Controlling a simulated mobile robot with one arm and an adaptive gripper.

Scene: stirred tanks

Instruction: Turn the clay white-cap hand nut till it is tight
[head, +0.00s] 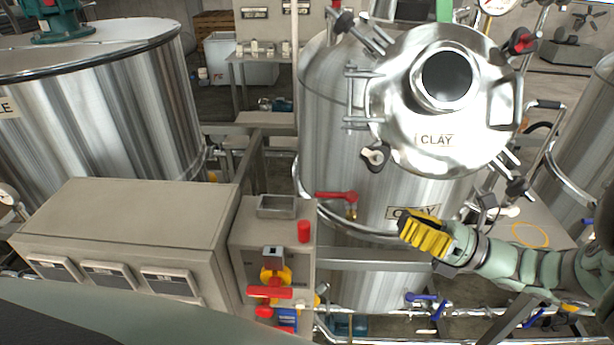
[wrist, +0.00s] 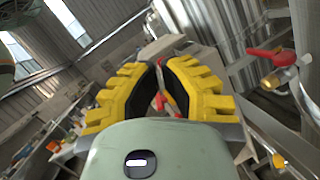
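The CLAY tank's round steel lid (head: 405,100) has several hand nuts around its rim. The nut with a pale cap on a dark body (head: 375,157) is at the lid's lower left and looks like the white-cap nut. My gripper (head: 408,226) is below and right of that nut, apart from it, in front of the tank wall near the lower CLAY label. Its yellow toothed fingers point left. In the wrist view the fingers (wrist: 161,75) have a narrow empty gap between them. The nut cannot be made out in the wrist view.
Other hand nuts are a red-capped one (head: 522,41) and a dark one (head: 518,188). A red valve handle (head: 337,196) sticks out left of my gripper; one also shows in the wrist view (wrist: 272,56). A control box (head: 272,240) stands lower left.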

